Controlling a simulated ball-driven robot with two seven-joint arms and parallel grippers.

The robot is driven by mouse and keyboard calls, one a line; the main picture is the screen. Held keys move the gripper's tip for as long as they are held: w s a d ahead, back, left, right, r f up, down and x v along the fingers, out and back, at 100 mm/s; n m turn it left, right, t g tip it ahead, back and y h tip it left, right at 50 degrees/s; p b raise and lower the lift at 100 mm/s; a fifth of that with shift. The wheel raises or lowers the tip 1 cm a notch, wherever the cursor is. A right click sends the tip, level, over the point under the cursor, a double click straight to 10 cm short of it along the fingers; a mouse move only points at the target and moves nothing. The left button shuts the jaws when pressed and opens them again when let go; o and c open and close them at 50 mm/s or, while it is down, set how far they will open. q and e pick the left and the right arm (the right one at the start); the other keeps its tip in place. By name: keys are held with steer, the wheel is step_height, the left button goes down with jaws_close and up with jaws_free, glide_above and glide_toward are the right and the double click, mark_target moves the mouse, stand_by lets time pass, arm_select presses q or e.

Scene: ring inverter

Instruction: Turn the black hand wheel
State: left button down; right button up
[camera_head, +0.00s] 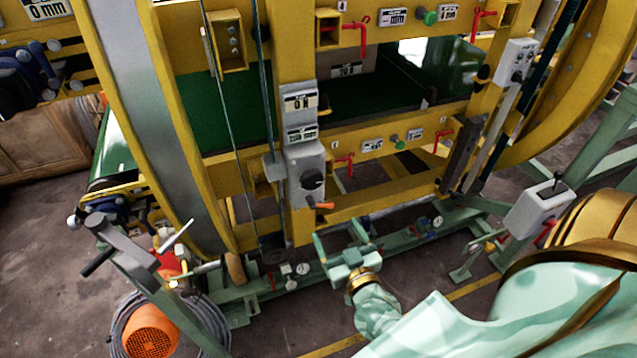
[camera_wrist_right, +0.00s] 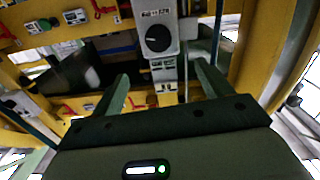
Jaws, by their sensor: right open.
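A black round knob (camera_head: 312,180), the black wheel-like part I see best, sits on the front of a grey control box on a yellow post. It also shows in the right wrist view (camera_wrist_right: 158,38), near the top middle. My right gripper (camera_head: 338,238) is below and slightly right of the knob, apart from it. Its two fingers are spread with nothing between them; in the wrist view the gripper (camera_wrist_right: 162,82) points toward the box. My left gripper is not in view.
A small orange-red lever (camera_head: 322,206) sticks out below the knob. The large yellow ring frame (camera_head: 180,130) rises at left, with red valve handles (camera_head: 345,162) on the crossbars. A green base rail (camera_head: 330,262) with gauges runs behind my right gripper. An orange motor (camera_head: 150,335) stands lower left.

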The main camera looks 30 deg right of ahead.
mark_target(314, 183)
steer(key=x, duration=0.5)
steer(key=b+x, duration=0.1)
steer(key=x, duration=0.9)
steer(key=shift+d+f+b, duration=0.15)
steer(key=shift+d+b, duration=0.15)
steer(key=shift+w+d, duration=0.1)
steer(key=shift+w, duration=0.35)
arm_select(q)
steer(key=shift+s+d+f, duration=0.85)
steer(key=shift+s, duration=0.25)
arm_select(e)
steer(key=c, duration=1)
